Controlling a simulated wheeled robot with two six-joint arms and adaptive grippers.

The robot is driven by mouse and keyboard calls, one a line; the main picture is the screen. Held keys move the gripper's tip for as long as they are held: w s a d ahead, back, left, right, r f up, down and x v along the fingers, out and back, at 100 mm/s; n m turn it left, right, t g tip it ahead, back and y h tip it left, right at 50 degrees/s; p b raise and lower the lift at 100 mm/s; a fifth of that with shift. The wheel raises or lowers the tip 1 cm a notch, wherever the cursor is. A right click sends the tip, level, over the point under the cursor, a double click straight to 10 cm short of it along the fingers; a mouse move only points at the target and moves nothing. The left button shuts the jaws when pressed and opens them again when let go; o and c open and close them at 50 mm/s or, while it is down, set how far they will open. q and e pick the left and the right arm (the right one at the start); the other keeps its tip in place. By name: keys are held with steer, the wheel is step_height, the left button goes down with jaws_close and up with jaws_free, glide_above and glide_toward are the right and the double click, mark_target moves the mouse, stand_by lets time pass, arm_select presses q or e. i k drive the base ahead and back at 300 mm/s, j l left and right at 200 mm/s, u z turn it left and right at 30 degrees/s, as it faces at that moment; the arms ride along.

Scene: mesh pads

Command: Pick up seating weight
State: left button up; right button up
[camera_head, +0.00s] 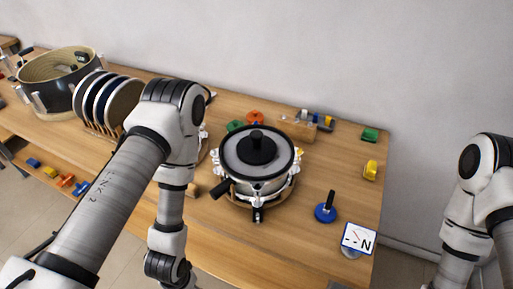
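A black round weight with a knob on top (257,148), which looks like the seating weight, sits near the middle of the pale drum head. The drum (262,187) has a black rim and metal fittings and stands on a round wooden base on the table. My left arm comes in from the left and bends down to the left of the drum; its gripper is below the frame's bottom edge. My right arm is at the right edge, off the table, and its gripper is out of view. Nothing visible touches the weight.
On the wooden table (225,242), a blue disc with a black handle (325,211) and a dial gauge marked N (358,238) stand right of the drum. A rack of round pads (122,100) and a large open drum (38,88) are at left. Small coloured blocks lie behind.

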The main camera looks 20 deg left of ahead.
mark_target(255, 149)
steer(key=j+z, duration=0.4)
steer(key=j, duration=0.15)
steer(key=j+z, duration=0.35)
steer(key=j, duration=0.2)
steer(key=k+j+z, duration=0.2)
steer(key=j+z, duration=0.2)
steer(key=j, duration=0.1)
